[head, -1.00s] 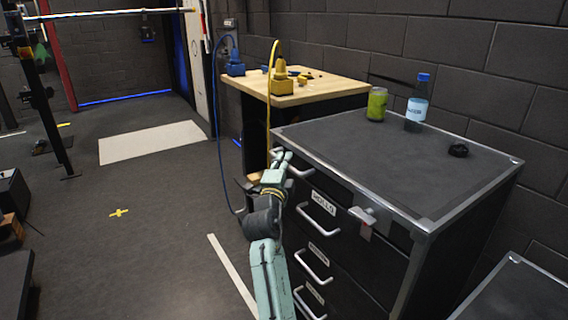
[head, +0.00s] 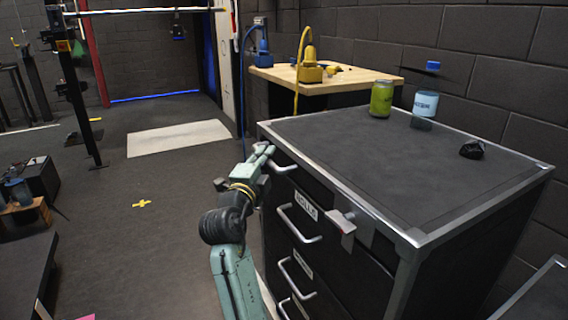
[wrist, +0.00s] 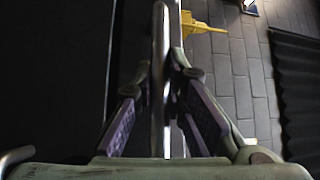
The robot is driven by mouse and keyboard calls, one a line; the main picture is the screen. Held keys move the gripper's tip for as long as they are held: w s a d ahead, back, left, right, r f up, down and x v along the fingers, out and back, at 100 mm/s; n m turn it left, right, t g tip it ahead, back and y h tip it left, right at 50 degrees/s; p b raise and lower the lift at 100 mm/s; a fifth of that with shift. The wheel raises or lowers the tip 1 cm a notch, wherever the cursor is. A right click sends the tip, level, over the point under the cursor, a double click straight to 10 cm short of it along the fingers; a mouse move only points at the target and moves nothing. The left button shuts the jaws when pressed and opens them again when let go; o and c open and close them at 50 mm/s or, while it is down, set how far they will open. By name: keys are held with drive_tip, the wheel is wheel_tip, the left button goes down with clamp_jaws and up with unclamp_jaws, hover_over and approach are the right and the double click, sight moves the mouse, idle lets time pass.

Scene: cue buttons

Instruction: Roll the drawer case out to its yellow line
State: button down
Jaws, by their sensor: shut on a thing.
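The black drawer case (head: 375,165) has a dark top with metal edges and several drawers with silver handles down its front. A yellow cross mark (head: 142,203) lies on the floor to the left. A longer yellow line is not clear in the head view.
A green jar (head: 381,99), a bottle (head: 425,105) with a blurred upper part, and a black lump (head: 472,149) stand on the case. A wooden-topped table (head: 345,77) with cables is behind.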

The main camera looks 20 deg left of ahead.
drive_tip(key=s+a+b, duration=0.9)
drive_tip(key=s+a, duration=0.7)
drive_tip(key=s, duration=0.4)
drive_tip(key=shift+s+a, duration=0.2)
drive_tip(key=shift+s, duration=0.2)
drive_tip(key=c, duration=1.6)
unclamp_jaws()
drive_tip(key=s+d+f, duration=0.1)
drive_tip(key=s, duration=1)
drive_tip(key=shift+s+d+f, duration=0.3)
drive_tip(key=shift+s, duration=0.1)
